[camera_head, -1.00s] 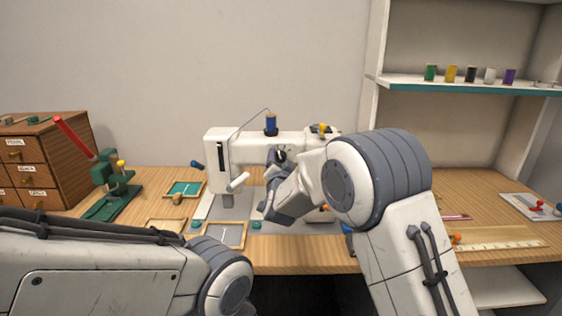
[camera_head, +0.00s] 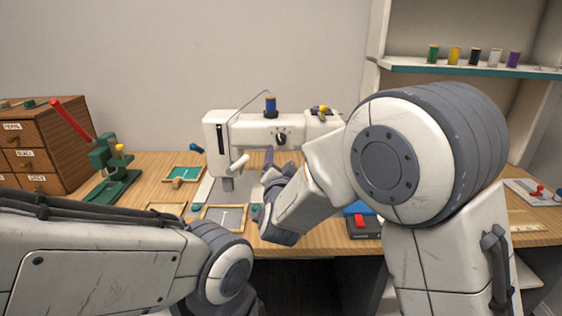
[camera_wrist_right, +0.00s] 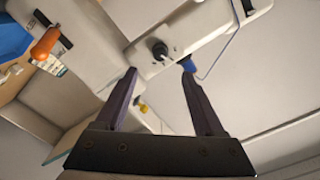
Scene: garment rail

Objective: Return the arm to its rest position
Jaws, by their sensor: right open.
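My right arm comes in from the right in the head view, and its gripper (camera_head: 268,158) is in front of the white sewing machine (camera_head: 246,131), partly hidden behind my own wrist. In the right wrist view the gripper (camera_wrist_right: 160,72) is open, with nothing between its two dark fingers. The machine's dark knob (camera_wrist_right: 160,50) shows beyond the fingertips. My left arm lies across the lower left of the head view. Its gripper is out of the picture.
A wooden drawer box (camera_head: 40,150) and a green press with a red lever (camera_head: 113,165) stand at the left. A blue and red item (camera_head: 362,222) lies near the table's front edge. Several thread spools (camera_head: 474,57) stand on the shelf at the right.

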